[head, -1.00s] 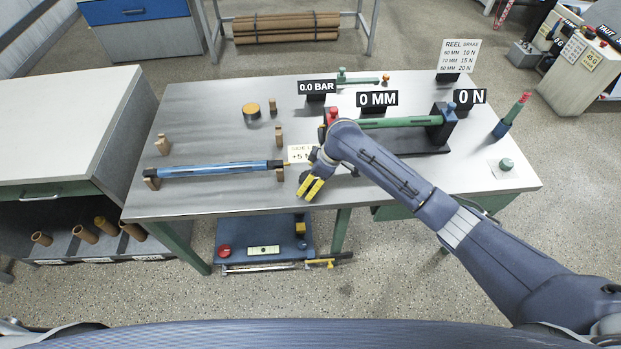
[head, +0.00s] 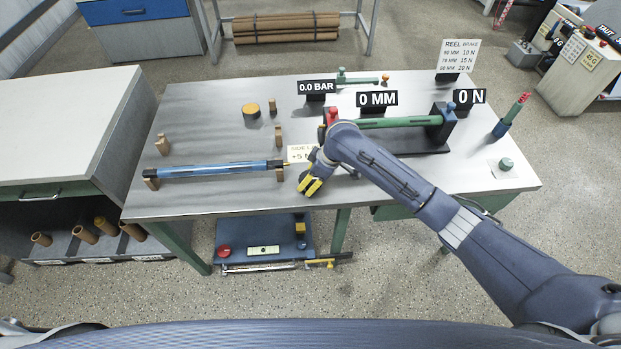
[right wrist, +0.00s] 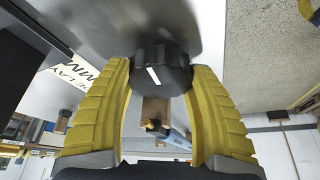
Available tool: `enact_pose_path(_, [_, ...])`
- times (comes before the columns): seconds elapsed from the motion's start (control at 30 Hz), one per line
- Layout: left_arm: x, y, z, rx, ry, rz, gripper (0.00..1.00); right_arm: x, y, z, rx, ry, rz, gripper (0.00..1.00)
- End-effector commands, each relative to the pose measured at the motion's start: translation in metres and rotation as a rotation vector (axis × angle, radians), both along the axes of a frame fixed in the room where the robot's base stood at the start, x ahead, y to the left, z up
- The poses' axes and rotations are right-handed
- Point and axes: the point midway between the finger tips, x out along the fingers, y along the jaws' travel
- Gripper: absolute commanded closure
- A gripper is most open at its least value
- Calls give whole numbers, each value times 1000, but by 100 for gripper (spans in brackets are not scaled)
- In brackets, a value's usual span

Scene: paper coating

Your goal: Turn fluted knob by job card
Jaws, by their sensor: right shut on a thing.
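A dark fluted knob (right wrist: 163,68) with a white index mark sits between the yellow fingertips of my right gripper (right wrist: 165,85) in the right wrist view. The fingers are shut on its sides. In the head view my right gripper (head: 311,186) is at the table's front edge, and the knob is hidden there. A pale card (head: 301,153) reading about "+5 N" lies just behind the gripper, partly covered by it. A white sign headed "REEL BRAKE" (head: 458,57) stands at the back right with diameters and forces. My left gripper is not in view.
Displays read 0.0 BAR (head: 316,87), 0 MM (head: 377,99) and 0 N (head: 469,96). A blue shaft (head: 215,170) lies on wooden supports left of the gripper. A green roller (head: 400,122) is behind my right arm. The table's left rear is mostly clear.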

Motion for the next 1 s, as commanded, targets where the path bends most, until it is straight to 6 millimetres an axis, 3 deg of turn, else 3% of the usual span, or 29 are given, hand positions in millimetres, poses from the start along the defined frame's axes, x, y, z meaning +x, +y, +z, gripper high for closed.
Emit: enact_pose_path(1.0, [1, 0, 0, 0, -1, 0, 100, -1, 3, 0, 4, 2, -833, 72])
